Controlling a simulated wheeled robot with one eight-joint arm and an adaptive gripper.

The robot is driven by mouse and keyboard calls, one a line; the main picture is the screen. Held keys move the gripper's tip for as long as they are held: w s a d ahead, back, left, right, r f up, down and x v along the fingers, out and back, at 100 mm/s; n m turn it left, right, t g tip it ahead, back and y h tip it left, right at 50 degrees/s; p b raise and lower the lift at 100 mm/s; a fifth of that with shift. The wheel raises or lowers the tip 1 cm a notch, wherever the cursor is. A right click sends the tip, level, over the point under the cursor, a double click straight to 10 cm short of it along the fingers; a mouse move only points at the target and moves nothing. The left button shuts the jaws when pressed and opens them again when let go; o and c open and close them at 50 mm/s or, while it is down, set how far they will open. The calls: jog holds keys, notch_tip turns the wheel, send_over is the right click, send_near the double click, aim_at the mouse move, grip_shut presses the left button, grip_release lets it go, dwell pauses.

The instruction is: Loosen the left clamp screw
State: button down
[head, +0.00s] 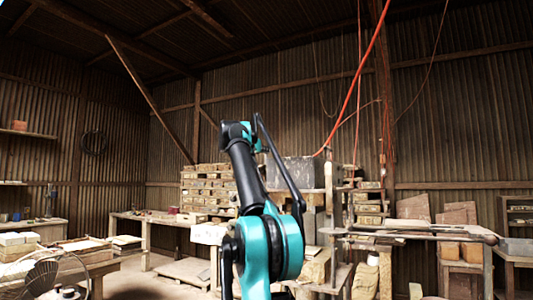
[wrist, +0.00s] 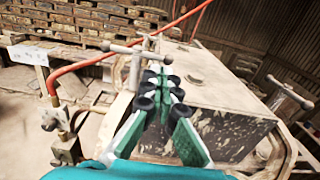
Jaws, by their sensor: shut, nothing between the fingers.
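My gripper (wrist: 165,82), with green fingers and black pads, is shut and empty in the wrist view. The left clamp screw (wrist: 135,70) is a grey upright shaft with a T-shaped cross handle at its top. It stands just left of my fingers and past their tips; I cannot tell whether they touch. A similar right clamp screw (wrist: 290,93) stands at the right edge of the grey press block (wrist: 225,92). The block also shows in the head view (head: 297,171), behind my arm. My gripper is hidden or too small to make out there.
A red hose (wrist: 95,62) runs to a brass valve fitting (wrist: 62,125) left of the press. Stacked bricks or tiles (head: 207,188) stand behind. A long horizontal bar (head: 415,236) sticks out to the right of the press. A workbench (head: 150,218) stands at left.

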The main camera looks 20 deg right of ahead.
jog(key=v, duration=0.7)
jog(key=shift+f, duration=0.1)
dwell(0.5)
